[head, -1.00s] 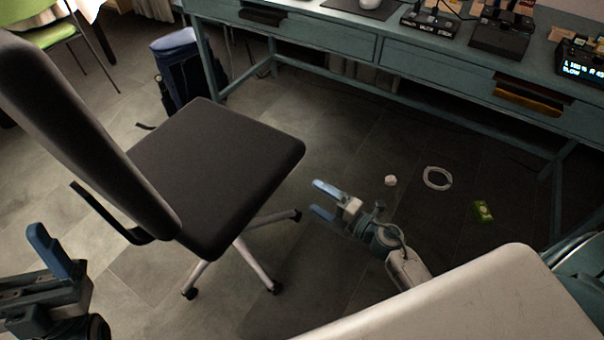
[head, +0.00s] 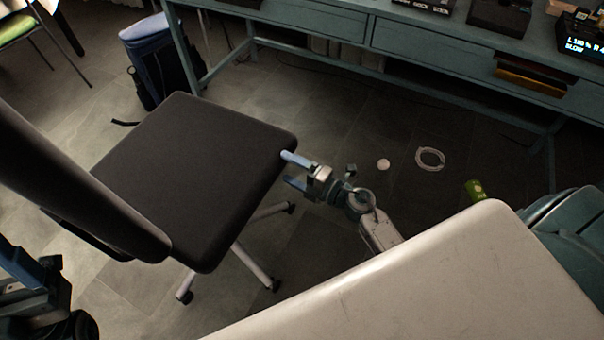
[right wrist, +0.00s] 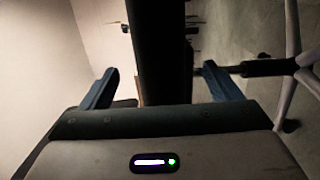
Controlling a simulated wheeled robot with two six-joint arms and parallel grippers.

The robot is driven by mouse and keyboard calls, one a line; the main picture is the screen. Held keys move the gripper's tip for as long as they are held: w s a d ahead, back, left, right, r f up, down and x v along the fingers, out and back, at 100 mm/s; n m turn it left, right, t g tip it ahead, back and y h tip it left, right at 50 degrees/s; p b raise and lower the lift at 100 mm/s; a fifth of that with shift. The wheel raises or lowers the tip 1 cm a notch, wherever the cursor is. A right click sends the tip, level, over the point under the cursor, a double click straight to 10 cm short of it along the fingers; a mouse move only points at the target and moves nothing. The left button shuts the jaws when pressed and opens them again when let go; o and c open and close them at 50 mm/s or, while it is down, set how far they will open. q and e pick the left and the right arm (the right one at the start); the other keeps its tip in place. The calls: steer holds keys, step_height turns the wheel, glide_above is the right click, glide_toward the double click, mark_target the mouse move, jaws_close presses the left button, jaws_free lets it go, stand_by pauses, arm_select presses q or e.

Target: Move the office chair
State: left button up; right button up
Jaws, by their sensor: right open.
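The office chair has a dark seat (head: 185,165), a tall dark backrest at the left and pale legs on casters. In the right wrist view, the seat's edge (right wrist: 160,40) is a dark upright band between my fingers. My right gripper (head: 288,170) is open at the seat's right edge in the head view. Its blue fingers (right wrist: 160,85) lie either side of the band; contact cannot be told. My left gripper (head: 38,268) is at the lower left, near the backrest, and partly cut off; its opening is unclear.
A teal desk (head: 330,20) runs along the back. A blue and black bag (head: 160,60) stands behind the chair. A white ring (head: 430,158), a small white thing (head: 383,164) and a green can-like item (head: 474,190) lie on the floor at right.

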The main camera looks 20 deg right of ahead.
mark_target(269, 158)
steer(key=x, duration=0.7)
steer(key=shift+w+a, duration=0.1)
steer(key=shift+w, duration=0.05)
jaws_close()
